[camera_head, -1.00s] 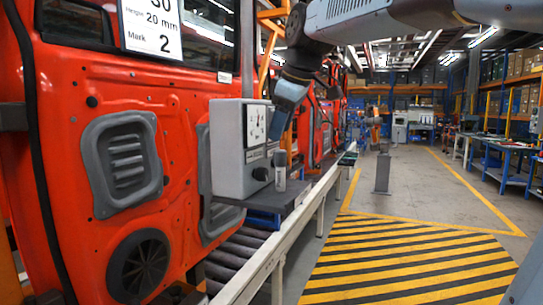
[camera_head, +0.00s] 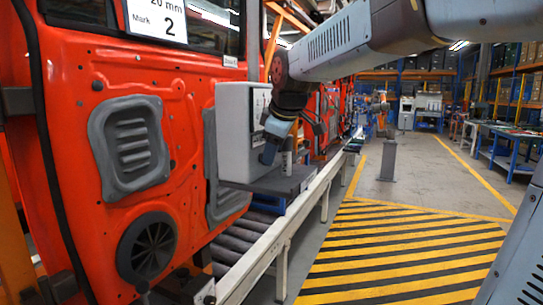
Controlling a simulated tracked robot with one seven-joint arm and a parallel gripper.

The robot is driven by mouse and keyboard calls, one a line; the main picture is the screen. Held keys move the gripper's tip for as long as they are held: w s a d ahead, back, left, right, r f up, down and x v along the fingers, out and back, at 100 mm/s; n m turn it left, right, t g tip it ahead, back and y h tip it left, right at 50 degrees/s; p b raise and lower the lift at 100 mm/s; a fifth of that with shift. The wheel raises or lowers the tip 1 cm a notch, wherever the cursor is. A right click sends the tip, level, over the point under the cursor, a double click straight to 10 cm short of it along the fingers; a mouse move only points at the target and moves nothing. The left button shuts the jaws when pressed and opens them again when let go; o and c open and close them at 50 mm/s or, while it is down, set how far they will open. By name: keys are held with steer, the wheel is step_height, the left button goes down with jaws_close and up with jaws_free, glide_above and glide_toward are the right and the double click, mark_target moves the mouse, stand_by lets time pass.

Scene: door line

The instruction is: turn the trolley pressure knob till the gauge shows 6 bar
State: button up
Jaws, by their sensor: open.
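The light grey control box (camera_head: 236,130) stands on a dark shelf in front of the red door. Its right-hand face (camera_head: 259,104), which bears the gauge, is seen at a steep slant and is largely covered by my arm, so the gauge cannot be read. My gripper (camera_head: 267,157) points down close in front of the lower part of this face. It is open, though the gap between its fingers is hard to see. The pressure knob is hidden behind the gripper. I cannot tell whether the gripper touches it or is around it.
A small grey cylinder (camera_head: 287,163) stands on the dark shelf (camera_head: 285,182) just right of my gripper. The red door (camera_head: 85,215) is close on the left. A roller conveyor with a pale rail (camera_head: 262,255) runs below. The striped floor (camera_head: 400,250) at right is clear.

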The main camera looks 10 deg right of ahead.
steer(key=shift+x, duration=1.25)
steer(key=c, duration=0.8)
